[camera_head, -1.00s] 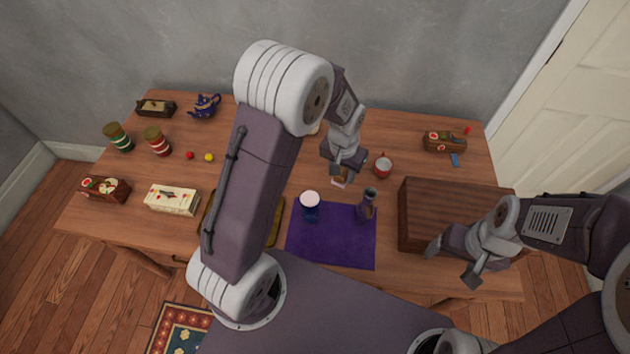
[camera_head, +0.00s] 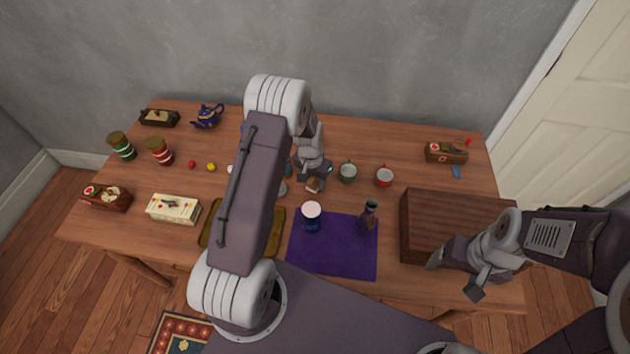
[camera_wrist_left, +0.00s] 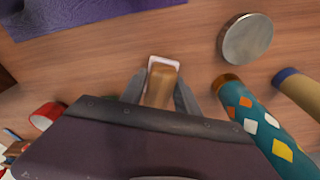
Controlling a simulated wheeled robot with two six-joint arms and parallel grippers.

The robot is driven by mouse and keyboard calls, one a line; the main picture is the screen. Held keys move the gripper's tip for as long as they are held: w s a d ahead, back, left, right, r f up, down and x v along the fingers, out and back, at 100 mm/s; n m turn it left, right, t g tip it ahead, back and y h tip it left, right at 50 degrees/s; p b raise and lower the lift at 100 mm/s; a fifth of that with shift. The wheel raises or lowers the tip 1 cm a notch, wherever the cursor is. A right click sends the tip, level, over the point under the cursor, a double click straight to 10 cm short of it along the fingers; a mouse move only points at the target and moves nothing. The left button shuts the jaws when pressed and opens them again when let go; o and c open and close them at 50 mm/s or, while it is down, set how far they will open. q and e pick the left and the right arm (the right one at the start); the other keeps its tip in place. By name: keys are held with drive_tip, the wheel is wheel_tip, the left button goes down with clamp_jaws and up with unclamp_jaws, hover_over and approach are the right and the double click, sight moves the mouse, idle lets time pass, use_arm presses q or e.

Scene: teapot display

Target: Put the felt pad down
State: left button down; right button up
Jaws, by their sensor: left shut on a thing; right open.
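The felt pad (camera_wrist_left: 164,62) is a small block with a brown wooden back and a pale underside. It also shows in the head view (camera_head: 313,185), just behind the purple cloth. My left gripper (camera_wrist_left: 160,92) is shut on its brown back, with one finger on each side; it also shows in the head view (camera_head: 312,177). The pad is low over the wooden table; I cannot tell whether it touches. My right gripper (camera_head: 456,273) is open and empty, in front of the dark wooden box at the right.
A grey metal disc (camera_wrist_left: 245,38) and a teal patterned cylinder (camera_wrist_left: 265,125) are right of the pad in the wrist view. The purple cloth (camera_head: 330,257) bears a jar and a bottle. Bare wood lies around the pad.

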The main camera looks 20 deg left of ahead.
use_arm(q)
drive_tip(key=shift+f, duration=0.3)
